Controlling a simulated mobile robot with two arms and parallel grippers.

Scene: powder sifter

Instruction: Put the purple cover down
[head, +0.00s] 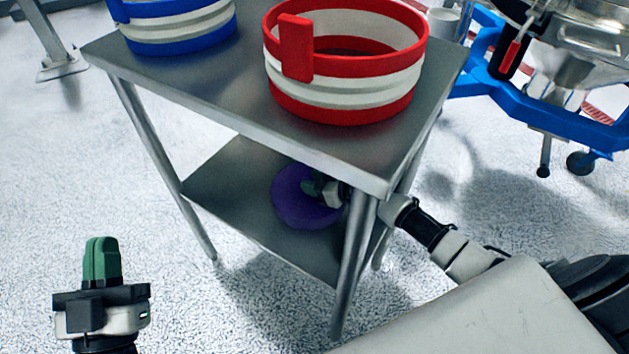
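The purple cover (294,206) is a round disc at the lower shelf (222,187) of the metal table, under the tabletop. I cannot tell whether it rests flat on the shelf or is held just above it. My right gripper (311,188) reaches in under the tabletop from the right, and its green fingers overlap the cover. The table's edge and leg hide part of this arm, and whether the fingers grip the cover is unclear. My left gripper (102,260) is at the lower left, away from the table, with its green fingers together and nothing in them.
A red and white ring (343,101) and a blue and white ring (180,40) stand on the tabletop (235,95). A front table leg (353,265) stands close to my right arm. A blue-framed machine (545,115) is at the upper right.

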